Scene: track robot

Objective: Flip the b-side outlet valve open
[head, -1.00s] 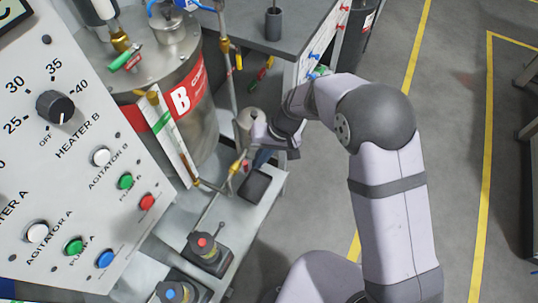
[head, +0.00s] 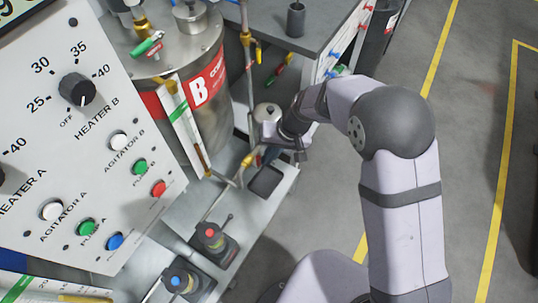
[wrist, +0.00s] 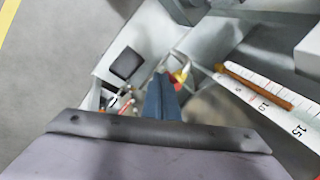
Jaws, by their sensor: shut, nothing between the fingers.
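Tank B (head: 205,85) is a steel vessel with a red B label. Beneath it, thin outlet piping carries a small yellow fitting (head: 247,160), which I take to be the b-side outlet valve; its handle position is unclear. In the wrist view, yellow and red valve parts (wrist: 181,76) show just beyond my fingertips. My gripper (wrist: 160,78) has its blue fingers shut together and empty, pointing down at the piping. In the head view my gripper (head: 269,155) is beside the yellow fitting, partly hidden by my wrist. I cannot tell whether the fingers touch the valve.
A control panel (head: 100,190) fills the left. A vertical pipe with a yellow-handled valve (head: 258,50) rises behind my wrist. A dark block (head: 266,181) and a red-topped pump (head: 211,236) sit on the bench. A sloped level scale (wrist: 270,95) stands close right of my fingers.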

